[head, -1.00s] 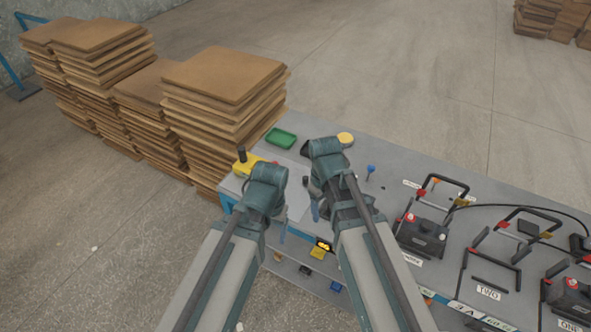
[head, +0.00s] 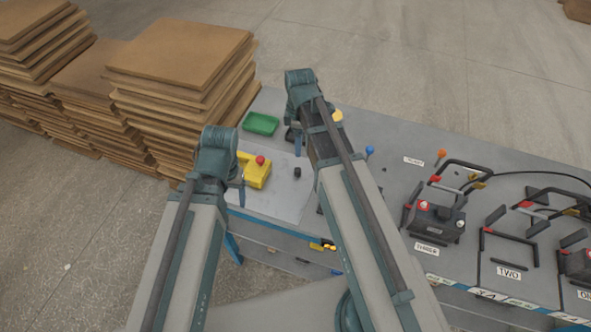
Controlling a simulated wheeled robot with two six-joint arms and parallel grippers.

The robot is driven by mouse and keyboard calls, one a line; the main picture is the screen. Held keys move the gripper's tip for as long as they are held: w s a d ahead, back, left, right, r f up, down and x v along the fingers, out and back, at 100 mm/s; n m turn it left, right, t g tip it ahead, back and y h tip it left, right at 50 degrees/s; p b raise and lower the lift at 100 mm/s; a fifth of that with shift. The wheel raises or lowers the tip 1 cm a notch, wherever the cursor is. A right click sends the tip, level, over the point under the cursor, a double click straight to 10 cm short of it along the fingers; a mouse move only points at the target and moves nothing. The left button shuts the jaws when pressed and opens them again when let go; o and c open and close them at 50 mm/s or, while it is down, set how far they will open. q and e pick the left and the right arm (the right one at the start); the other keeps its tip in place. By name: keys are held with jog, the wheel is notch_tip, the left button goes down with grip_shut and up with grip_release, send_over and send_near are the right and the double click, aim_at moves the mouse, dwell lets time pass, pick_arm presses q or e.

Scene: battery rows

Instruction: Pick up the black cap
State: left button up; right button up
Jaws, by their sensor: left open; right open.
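A small black cap (head: 297,172) stands on the pale sheet (head: 285,205) on the table, between my two arms. My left gripper (head: 241,190) is left of the cap, beside a yellow box with a red button (head: 255,171); its fingers are mostly hidden behind the wrist. My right gripper (head: 298,147) is above and beyond the cap in the picture, apart from it and largely covered by its own arm. Both grippers are open, and nothing shows in them.
A green tray (head: 261,124) lies at the table's far left. A dark object (head: 289,135) is partly hidden by my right gripper. Stacked boards (head: 185,90) rise behind left.

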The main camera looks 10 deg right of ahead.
jog(key=b, duration=0.8)
send_over(298, 170)
notch_tip(298, 170, down, 8)
jog(key=shift+f, duration=0.2)
notch_tip(298, 170, down, 5)
jog(key=b, duration=0.5)
jog(key=shift+f, duration=0.2)
jog(key=shift+r, duration=0.1)
grip_shut()
